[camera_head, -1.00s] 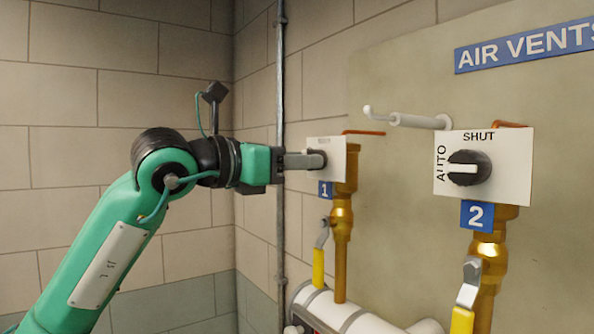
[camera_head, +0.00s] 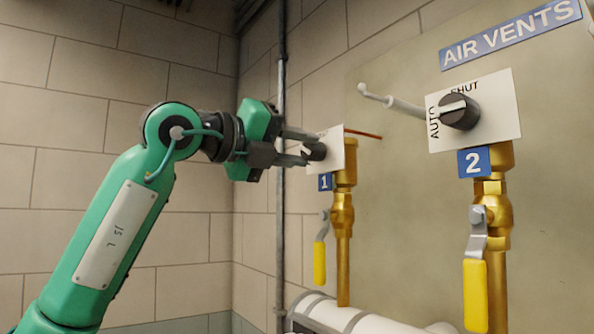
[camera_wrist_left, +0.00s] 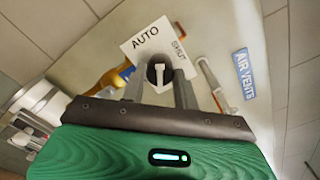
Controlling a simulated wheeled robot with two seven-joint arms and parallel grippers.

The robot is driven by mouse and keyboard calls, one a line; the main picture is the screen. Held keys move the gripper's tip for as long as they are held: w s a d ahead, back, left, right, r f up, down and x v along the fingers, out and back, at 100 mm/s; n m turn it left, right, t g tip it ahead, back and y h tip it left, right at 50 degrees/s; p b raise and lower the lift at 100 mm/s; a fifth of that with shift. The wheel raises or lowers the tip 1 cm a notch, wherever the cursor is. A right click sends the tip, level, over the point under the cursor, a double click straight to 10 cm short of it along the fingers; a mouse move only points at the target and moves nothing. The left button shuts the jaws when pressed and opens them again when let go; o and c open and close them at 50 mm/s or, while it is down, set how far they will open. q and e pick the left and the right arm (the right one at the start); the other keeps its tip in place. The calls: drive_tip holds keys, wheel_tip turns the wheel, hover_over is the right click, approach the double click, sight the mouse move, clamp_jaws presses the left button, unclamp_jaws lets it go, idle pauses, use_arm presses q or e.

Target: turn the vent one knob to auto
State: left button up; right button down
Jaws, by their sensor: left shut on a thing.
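The vent one knob (camera_head: 315,151) is a dark round knob on a white plate (camera_head: 336,141) above the blue "1" tag (camera_head: 325,182). My left gripper (camera_head: 306,148) has one finger on each side of it and is shut on it. In the left wrist view the knob (camera_wrist_left: 153,75) sits between the two fingers (camera_wrist_left: 158,82), with its white pointer bar roughly in line with them. The plate there (camera_wrist_left: 133,56) reads AUTO above the knob and SHUT to its right. The pointer's exact setting is hard to tell. My right gripper is not in view.
To the right is the vent two knob (camera_head: 459,111) on its own plate (camera_head: 505,105), its pointer toward AUTO. A pale rod-like handle (camera_head: 392,101) sticks out between the plates. Brass pipes (camera_head: 343,214) with yellow-handled valves (camera_head: 320,264) run below. A grey vertical pipe (camera_head: 281,220) stands near the corner.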

use_arm(q)
drive_tip(key=n+b, duration=0.3)
drive_tip(key=shift+f, duration=0.15)
drive_tip(key=shift+n+b, duration=0.55)
drive_tip(key=shift+n, duration=0.35)
drive_tip(key=shift+r+n+b, duration=0.2)
drive_tip(key=shift+n+b, duration=0.35)
drive_tip(key=shift+n, duration=0.15)
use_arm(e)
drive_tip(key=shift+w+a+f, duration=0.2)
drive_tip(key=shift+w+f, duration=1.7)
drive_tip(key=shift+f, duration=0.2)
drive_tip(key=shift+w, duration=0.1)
use_arm(q)
drive_tip(key=o, duration=1)
drive_tip(key=shift+c, duration=0.2)
